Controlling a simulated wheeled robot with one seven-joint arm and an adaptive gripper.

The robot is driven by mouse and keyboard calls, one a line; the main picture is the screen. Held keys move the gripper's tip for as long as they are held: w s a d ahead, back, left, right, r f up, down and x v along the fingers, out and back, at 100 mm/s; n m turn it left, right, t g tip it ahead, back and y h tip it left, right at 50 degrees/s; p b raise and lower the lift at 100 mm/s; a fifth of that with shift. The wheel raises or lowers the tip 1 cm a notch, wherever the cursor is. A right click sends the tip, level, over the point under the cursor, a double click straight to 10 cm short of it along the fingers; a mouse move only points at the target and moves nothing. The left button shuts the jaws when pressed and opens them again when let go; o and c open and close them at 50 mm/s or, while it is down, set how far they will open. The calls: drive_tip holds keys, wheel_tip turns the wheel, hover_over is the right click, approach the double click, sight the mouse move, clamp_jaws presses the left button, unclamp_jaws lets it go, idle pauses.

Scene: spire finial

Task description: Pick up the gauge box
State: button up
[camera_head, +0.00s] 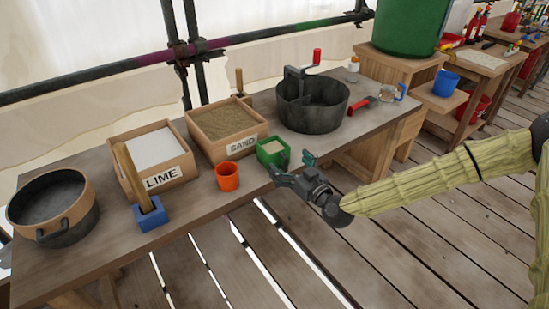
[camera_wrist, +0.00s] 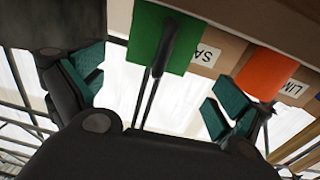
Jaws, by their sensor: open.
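A small green box (camera_head: 272,152), which I take to be the gauge box, stands near the front edge of the workbench in front of the SAND box. It holds something sandy-coloured. In the wrist view the green box (camera_wrist: 150,38) is at the top, between the sides of my open jaws, with a dark forked bar crossing it. My gripper (camera_head: 294,165) is just in front of the green box at the bench edge, jaws apart. Its teal finger pads (camera_wrist: 155,90) are wide apart with nothing held between them.
An orange cup (camera_head: 228,176) stands just left of the green box. Behind are the SAND box (camera_head: 226,124) and a dark round pan (camera_head: 312,103). The LIME box (camera_head: 158,163) and a blue block with a wooden handle (camera_head: 150,215) are further left. A red-handled tool (camera_head: 362,105) lies right.

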sight(279, 153)
drive_tip(key=shift+p+x, duration=0.45)
drive_tip(key=shift+x, duration=3.75)
drive_tip(key=shift+w+d, duration=0.1)
drive_tip(key=shift+d, duration=0.05)
drive_tip(key=c, duration=1.2)
